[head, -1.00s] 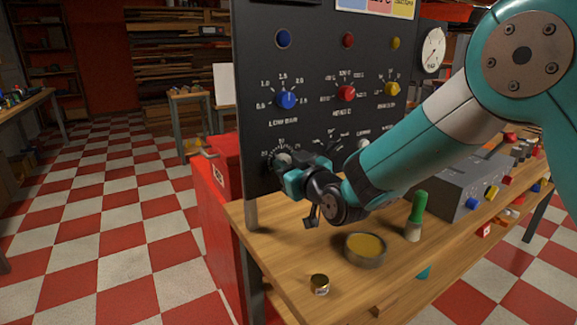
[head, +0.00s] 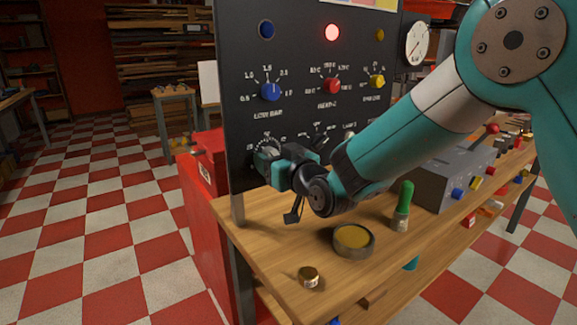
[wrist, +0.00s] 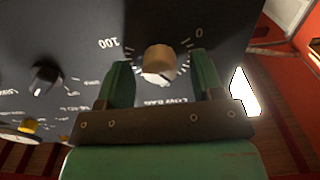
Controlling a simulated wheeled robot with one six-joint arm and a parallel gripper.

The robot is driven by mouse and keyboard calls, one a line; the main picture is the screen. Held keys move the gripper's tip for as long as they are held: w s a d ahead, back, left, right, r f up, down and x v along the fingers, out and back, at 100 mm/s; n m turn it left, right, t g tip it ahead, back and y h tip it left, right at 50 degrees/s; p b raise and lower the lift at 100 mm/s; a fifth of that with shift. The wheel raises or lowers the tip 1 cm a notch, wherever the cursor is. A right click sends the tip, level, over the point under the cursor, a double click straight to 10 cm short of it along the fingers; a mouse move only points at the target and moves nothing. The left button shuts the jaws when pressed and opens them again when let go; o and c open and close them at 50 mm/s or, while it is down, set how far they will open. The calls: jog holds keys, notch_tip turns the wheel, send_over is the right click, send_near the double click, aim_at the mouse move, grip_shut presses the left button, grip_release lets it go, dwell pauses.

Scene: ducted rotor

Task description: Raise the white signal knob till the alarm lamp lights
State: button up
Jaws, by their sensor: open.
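The white signal knob (wrist: 160,60) is a pale round knob on the dark panel, inside a printed scale marked 0 and 100. In the wrist view it lies between the two green fingers of my gripper (wrist: 160,82), with a gap to each finger. My gripper is open and also shows at the panel's lower left in the head view (head: 268,158), where it largely hides this knob. The alarm lamp (head: 332,32), the middle one in the top row, glows bright red. The blue lamp (head: 266,30) and yellow lamp (head: 380,35) beside it look dark.
Blue (head: 270,92), red (head: 332,86) and yellow (head: 377,82) knobs sit above my gripper. A black knob (wrist: 45,77) is its neighbour. On the bench below stand a round tin (head: 353,241), a green-handled tool (head: 403,205) and a small brass piece (head: 308,277).

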jog(key=b+v, duration=0.5)
jog(key=v, duration=1.2)
jog(key=s+d+f+g+h, duration=0.2)
jog(key=s+d+g, duration=0.1)
jog(key=s+g, duration=0.3)
jog(key=s+d+f+g+h, duration=0.2)
jog(key=s+g, duration=0.2)
jog(key=s, duration=0.5)
jog(key=s+d+f+g+h, duration=0.2)
jog(key=s+d+f+g, duration=0.1)
jog(key=s+g, duration=0.3)
notch_tip(320, 180, up, 19)
jog(key=t+p, duration=0.1)
jog(key=p, duration=1.7)
jog(key=shift+s, duration=0.4)
